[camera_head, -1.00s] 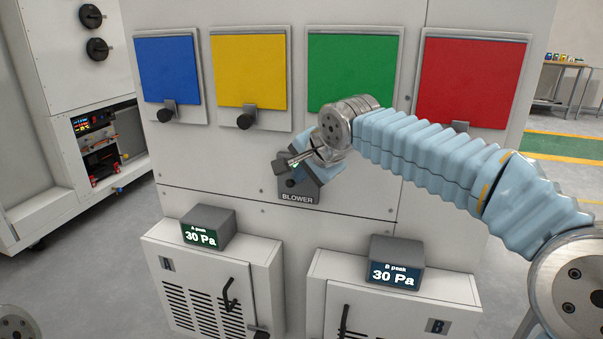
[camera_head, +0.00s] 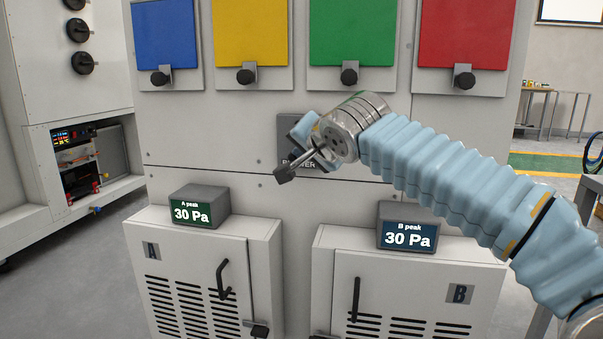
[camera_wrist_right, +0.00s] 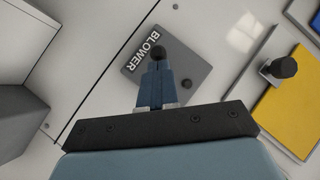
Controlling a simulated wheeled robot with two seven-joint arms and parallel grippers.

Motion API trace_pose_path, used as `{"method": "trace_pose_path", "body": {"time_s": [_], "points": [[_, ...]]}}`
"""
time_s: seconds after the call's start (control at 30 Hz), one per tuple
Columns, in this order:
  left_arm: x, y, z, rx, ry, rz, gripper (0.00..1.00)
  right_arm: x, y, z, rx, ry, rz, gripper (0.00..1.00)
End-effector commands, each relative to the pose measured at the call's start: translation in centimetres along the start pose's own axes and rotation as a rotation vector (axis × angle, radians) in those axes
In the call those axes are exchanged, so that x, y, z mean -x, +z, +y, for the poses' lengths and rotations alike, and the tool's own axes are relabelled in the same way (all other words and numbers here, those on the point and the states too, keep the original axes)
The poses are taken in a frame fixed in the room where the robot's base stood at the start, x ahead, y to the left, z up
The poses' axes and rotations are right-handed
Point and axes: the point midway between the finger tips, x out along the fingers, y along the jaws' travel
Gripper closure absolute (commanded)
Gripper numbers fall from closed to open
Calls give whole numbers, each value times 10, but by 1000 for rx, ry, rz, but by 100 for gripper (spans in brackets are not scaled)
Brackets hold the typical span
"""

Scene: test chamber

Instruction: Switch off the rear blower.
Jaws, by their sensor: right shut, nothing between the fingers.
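The grey blower switch plate (camera_head: 287,128), with its BLOWER label, sits on the light wall below the coloured panels. My right arm hides much of it in the head view. The right wrist view shows the plate (camera_wrist_right: 183,66) with a dark round knob (camera_wrist_right: 158,52) and a second small dark round part (camera_wrist_right: 187,85). My right gripper (camera_wrist_right: 158,66) is shut and empty. Its blue fingertips are right at the dark knob; whether they touch it I cannot tell. In the head view my right gripper (camera_head: 303,138) is mostly hidden behind its wrist. My left gripper is out of view.
Blue (camera_head: 165,35), yellow (camera_head: 250,30), green (camera_head: 352,32) and red (camera_head: 467,35) panels with black knobs hang above. Cabinets A (camera_head: 262,240) and B (camera_head: 325,245) jut out below, carrying displays (camera_head: 199,206) (camera_head: 407,226) that both read 30 Pa.

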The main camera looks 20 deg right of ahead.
Motion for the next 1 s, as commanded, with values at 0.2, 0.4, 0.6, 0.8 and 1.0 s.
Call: {"method": "trace_pose_path", "body": {"time_s": [0.2, 0.4, 0.6, 0.8, 1.0], "points": [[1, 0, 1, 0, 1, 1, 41, 1, 0, -1, -1, 1, -2, 100], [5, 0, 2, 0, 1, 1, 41, 2, -3, -5, -2, 1, -3, 100], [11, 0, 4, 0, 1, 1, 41, 6, -9, -12, -3, 1, -3, 100], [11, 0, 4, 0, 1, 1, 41, 6, -10, -12, -2, 1, -4, 100], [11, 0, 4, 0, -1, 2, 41, 6, -10, -12, -2, 1, -4, 100]]}}
